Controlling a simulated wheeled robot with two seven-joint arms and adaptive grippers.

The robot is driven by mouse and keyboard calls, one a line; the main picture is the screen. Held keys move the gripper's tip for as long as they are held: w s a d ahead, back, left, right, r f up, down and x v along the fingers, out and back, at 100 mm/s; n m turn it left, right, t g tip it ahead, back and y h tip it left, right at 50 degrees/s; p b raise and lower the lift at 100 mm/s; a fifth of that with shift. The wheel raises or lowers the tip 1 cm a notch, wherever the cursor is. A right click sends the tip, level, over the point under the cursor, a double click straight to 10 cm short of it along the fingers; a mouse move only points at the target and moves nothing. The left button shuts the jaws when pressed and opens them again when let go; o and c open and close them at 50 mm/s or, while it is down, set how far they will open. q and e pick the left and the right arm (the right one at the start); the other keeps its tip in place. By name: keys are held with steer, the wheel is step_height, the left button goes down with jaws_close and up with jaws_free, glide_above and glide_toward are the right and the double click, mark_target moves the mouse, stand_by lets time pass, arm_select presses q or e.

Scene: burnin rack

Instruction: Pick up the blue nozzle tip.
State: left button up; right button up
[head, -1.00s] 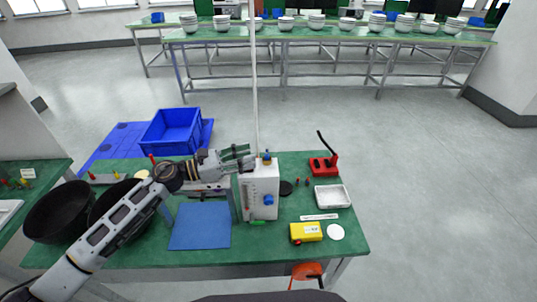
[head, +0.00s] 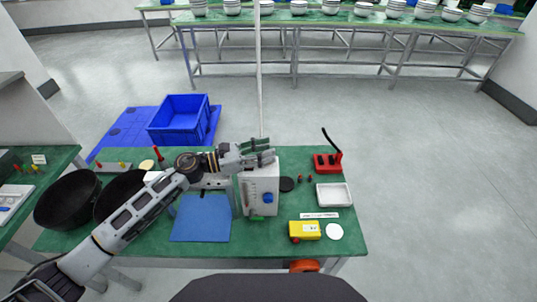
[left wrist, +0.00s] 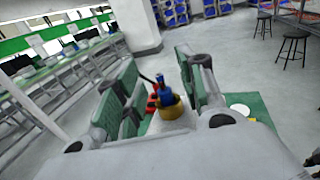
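The blue nozzle tip (left wrist: 160,88) stands upright in a brass-coloured collar (left wrist: 170,106) in the left wrist view. The collar is on top of a white machine (head: 262,190), which has a blue knob on its front. In the head view my left gripper hides the tip. My left gripper (head: 268,152) is over the machine's top, its two fingers apart. In the left wrist view the open fingers (left wrist: 162,90) flank the tip, with gaps on both sides. I cannot tell whether anything touches it.
Right of the machine are a black disc (head: 286,184), a red stand with a black lever (head: 327,163), a white tray (head: 334,195) and a yellow box (head: 305,230). A blue mat (head: 201,218) lies in front, with black bowls (head: 68,198) at left.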

arm_select(q)
steer(key=shift+c, duration=0.4)
steer(key=c, duration=0.7)
steer(key=shift+r+b, duration=0.45)
steer(key=shift+r, duration=4.55)
